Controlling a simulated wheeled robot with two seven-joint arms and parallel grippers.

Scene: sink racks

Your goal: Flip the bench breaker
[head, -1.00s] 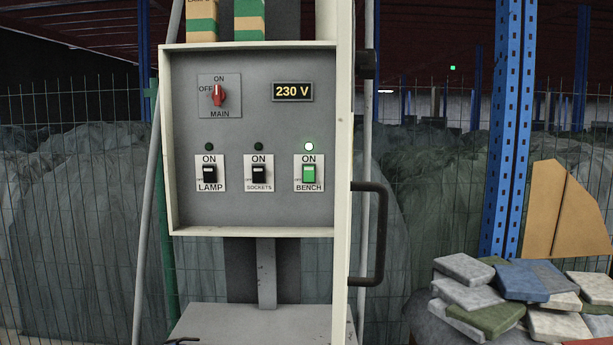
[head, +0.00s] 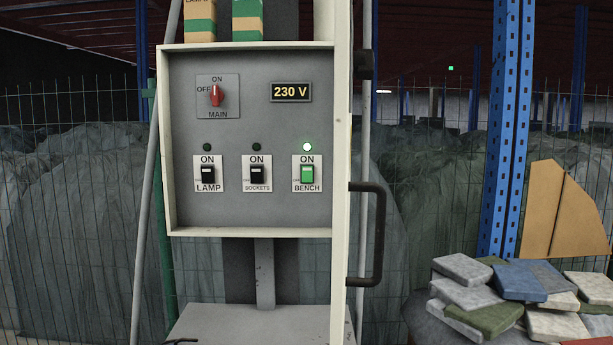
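The bench breaker (head: 307,174) is a green rocker on a white plate marked ON and BENCH, at the lower right of the grey panel (head: 250,135). The round light (head: 307,147) above it glows. The lamp breaker (head: 208,174) and the sockets breaker (head: 257,174) are black, and the lights above them are dark. The red main switch (head: 216,96) points up to ON. The display (head: 291,92) reads 230 V. Neither of my grippers shows in the head view.
The open cabinet door (head: 341,170), seen edge-on, stands at the panel's right with a dark handle (head: 379,235). A grey ledge (head: 255,322) lies below. Boxes (head: 248,18) stand on top. Stacked slabs (head: 500,295) and a blue post (head: 507,130) are to the right.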

